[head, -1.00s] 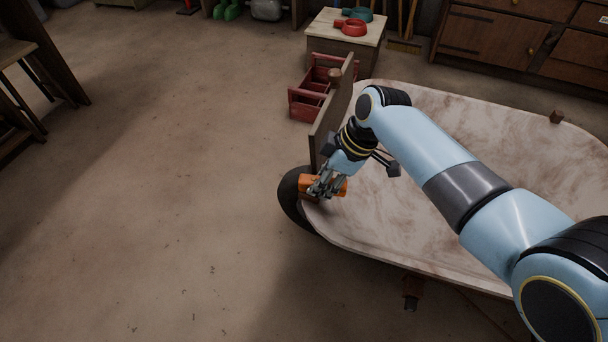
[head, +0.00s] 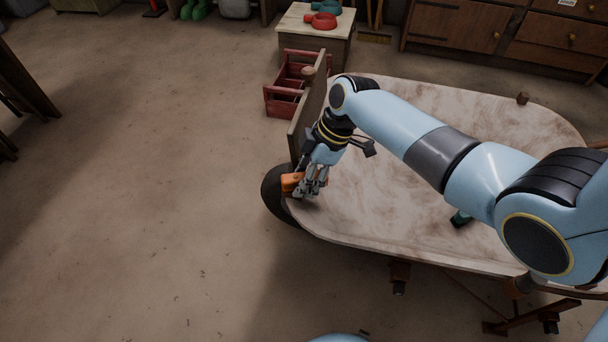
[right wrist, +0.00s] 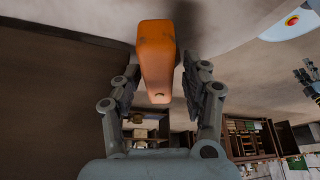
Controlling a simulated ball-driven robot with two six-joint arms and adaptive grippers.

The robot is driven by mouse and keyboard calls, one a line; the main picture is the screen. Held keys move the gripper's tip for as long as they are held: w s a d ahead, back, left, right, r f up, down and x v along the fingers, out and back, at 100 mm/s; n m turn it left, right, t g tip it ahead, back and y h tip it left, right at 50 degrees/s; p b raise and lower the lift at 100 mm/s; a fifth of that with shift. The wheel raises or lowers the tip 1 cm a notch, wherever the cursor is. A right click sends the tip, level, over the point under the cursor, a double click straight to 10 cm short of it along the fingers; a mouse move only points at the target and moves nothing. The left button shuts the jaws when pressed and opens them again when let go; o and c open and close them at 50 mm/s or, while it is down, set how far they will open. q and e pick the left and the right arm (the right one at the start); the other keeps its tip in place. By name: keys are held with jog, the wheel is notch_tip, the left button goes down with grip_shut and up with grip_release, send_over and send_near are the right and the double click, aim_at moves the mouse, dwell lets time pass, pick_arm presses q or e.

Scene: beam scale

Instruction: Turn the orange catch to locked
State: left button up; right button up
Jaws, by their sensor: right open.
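The orange catch (head: 291,182) sits at the near-left corner of the pale tray, beside the upright wooden board. In the right wrist view, the catch (right wrist: 157,60) stands between the two fingers of my right gripper (right wrist: 160,85). The fingers are open, with a visible gap on each side of it. At the right edge of that view, grey jointed fingers (right wrist: 309,80) look like part of my left gripper. Their opening cannot be made out. I cannot read the catch's locked marking.
The pale tray (head: 400,225) spreads under my right arm, with a dark wheel (head: 276,197) below its left corner. The wooden board (head: 308,105) rises at its left edge. A red toolbox (head: 283,100) and a small table (head: 318,38) stand behind. The floor at left is clear.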

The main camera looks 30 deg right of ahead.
jog(key=shift+r, duration=0.1)
jog(key=v, duration=0.7)
jog(key=shift+s+d+r, duration=0.1)
jog(key=shift+d+r, duration=0.1)
jog(key=shift+r, duration=0.15)
pick_arm(q)
jog(key=shift+s, duration=0.25)
